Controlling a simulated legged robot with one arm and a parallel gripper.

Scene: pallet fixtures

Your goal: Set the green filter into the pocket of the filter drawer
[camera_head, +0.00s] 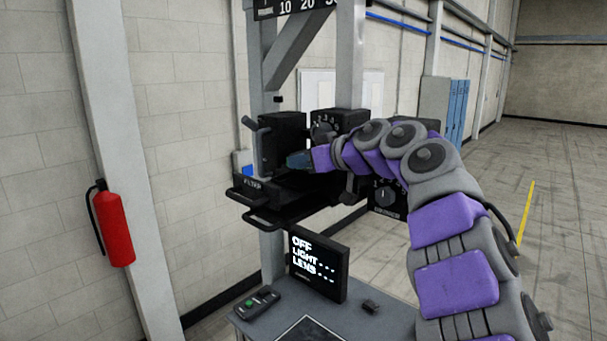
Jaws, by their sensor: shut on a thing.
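The black filter drawer (262,190), with a label on its front, sticks out of the dark machine on the grey post. My gripper (298,160) is at the end of my purple and grey arm, just above the drawer's right part. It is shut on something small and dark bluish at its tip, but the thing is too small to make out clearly. No clearly green filter shows. The drawer's pocket is dark and I cannot make it out.
A screen (318,266) reading OFF, LIGHT and LENS stands on the grey table (375,322) below, with a remote (257,302) beside it. Black dial boxes (388,197) flank my arm. A red extinguisher (112,228) hangs at left. The floor at right is free.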

